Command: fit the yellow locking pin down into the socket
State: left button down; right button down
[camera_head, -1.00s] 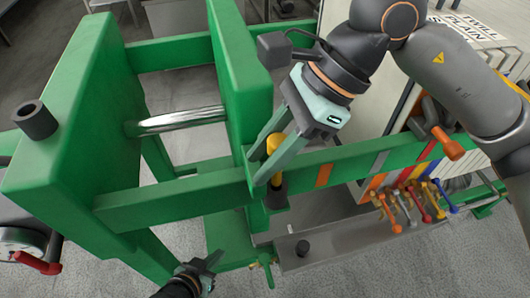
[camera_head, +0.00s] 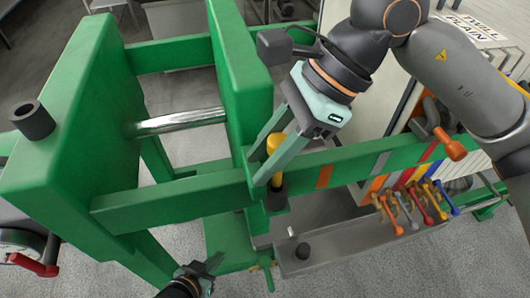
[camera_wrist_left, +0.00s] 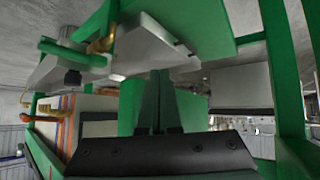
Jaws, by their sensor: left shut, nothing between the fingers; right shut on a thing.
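My right gripper (camera_head: 268,164) is shut on the yellow locking pin (camera_head: 274,144), whose rounded top shows above the fingers. The pin stands roughly upright; a bit of yellow shows below the fingers. The dark round socket (camera_head: 276,197) is directly under it, beside the green rail. The fingers hide part of the pin, and I cannot tell whether its lower end is inside the socket. My left gripper (camera_head: 208,267) is low at the bottom of the head view, apart from pin and socket. In the left wrist view its fingers (camera_wrist_left: 158,100) are together and empty.
A green frame (camera_head: 75,120) with a metal rod (camera_head: 178,121) fills the left. Several coloured handles (camera_head: 415,205) hang at the right. A red-handled valve (camera_head: 35,265) is at lower left.

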jog(key=shift+f, duration=0.15)
jog(key=shift+f+b, duration=0.25)
jog(key=shift+b, duration=0.1)
jog(key=shift+f, duration=0.25)
jog(key=shift+c, duration=2.4)
grip_release()
